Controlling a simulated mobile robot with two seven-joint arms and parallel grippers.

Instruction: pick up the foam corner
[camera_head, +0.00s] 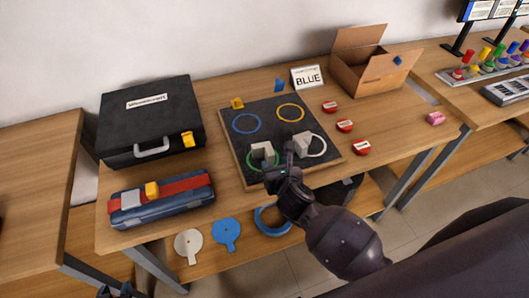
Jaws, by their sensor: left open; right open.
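Two pale grey blocks that look like foam corners are on the black board (238,163). One foam corner (261,151) stands in the green ring, and the other foam corner (303,145) is at the white ring. My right gripper (287,150) is open at the front of the board, between the two blocks. I cannot tell whether it touches either one, and it seems to hold nothing. My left gripper (118,291) shows only as a dark sliver at the bottom left edge, far from the blocks.
A black case (150,118) and a blue toolbox (160,200) with a red band stand at left. Several red-and-white round pieces (345,126) lie right of the board. The table's right part is mostly clear.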

